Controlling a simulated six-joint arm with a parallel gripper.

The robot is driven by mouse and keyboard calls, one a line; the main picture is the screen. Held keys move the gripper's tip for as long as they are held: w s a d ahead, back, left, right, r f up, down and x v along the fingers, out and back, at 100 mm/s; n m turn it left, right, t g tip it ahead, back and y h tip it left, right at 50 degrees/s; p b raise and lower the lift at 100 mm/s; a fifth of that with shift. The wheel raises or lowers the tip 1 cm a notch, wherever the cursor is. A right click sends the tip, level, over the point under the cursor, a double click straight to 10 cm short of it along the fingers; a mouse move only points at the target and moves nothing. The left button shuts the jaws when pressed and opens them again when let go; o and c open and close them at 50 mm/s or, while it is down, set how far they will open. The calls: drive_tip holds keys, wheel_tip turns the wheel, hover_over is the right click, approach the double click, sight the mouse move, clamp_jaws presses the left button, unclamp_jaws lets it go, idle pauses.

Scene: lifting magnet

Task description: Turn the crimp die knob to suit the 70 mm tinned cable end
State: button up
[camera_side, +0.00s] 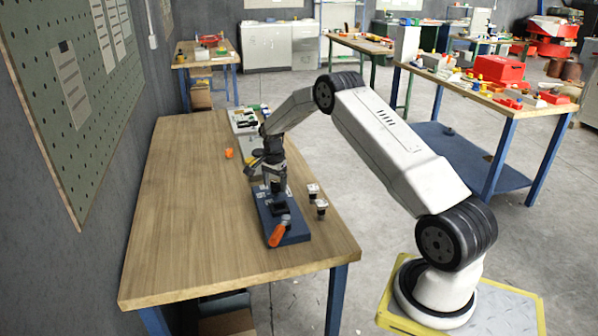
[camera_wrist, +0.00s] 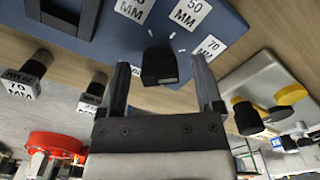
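The crimp tool is a blue block (camera_side: 291,232) with an orange handle (camera_side: 278,234) on the wooden table; its blue top (camera_wrist: 225,22) fills the upper wrist view. The black die knob (camera_wrist: 158,68) stands on it, with small white marks and white size labels around it. One label reads 50 MM (camera_wrist: 188,12), another 70 (camera_wrist: 210,46). I cannot tell which the knob points at. My gripper (camera_wrist: 159,82) is open, a finger on each side of the knob, gaps showing. Two cable ends (camera_side: 313,190) (camera_side: 321,208) stand right of the tool; one tag (camera_wrist: 20,84) reads 70 MM upside down.
A pale tray (camera_side: 245,122) with several parts lies behind the tool; it also shows in the wrist view (camera_wrist: 262,78). A small orange item (camera_side: 229,153) lies left of it. The table's left and front (camera_side: 190,230) are clear. A pegboard wall (camera_side: 75,80) stands left.

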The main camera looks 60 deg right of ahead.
sight(275, 183)
drive_tip(key=shift+r, duration=3.9)
drive_tip(key=s+a+r+n, duration=0.1)
drive_tip(key=s+a+n, duration=0.15)
drive_tip(key=a, duration=0.35)
drive_tip(key=s+a+r+n+t, duration=0.1)
drive_tip(key=s+a+r+n, duration=0.1)
drive_tip(key=a+n, duration=0.3)
drive_tip(key=s+a+r+n, duration=0.1)
drive_tip(key=s+a+n, duration=0.2)
drive_tip(key=a, duration=0.4)
drive_tip(key=s+a+n+t, duration=0.1)
drive_tip(key=s+a+n, duration=0.7)
drive_tip(key=s+a, duration=0.3)
drive_tip(key=s, duration=0.3)
drive_tip(key=shift+s+f+n+t, duration=0.3)
drive_tip(key=shift+f+n, duration=0.05)
drive_tip(key=shift+f, duration=0.05)
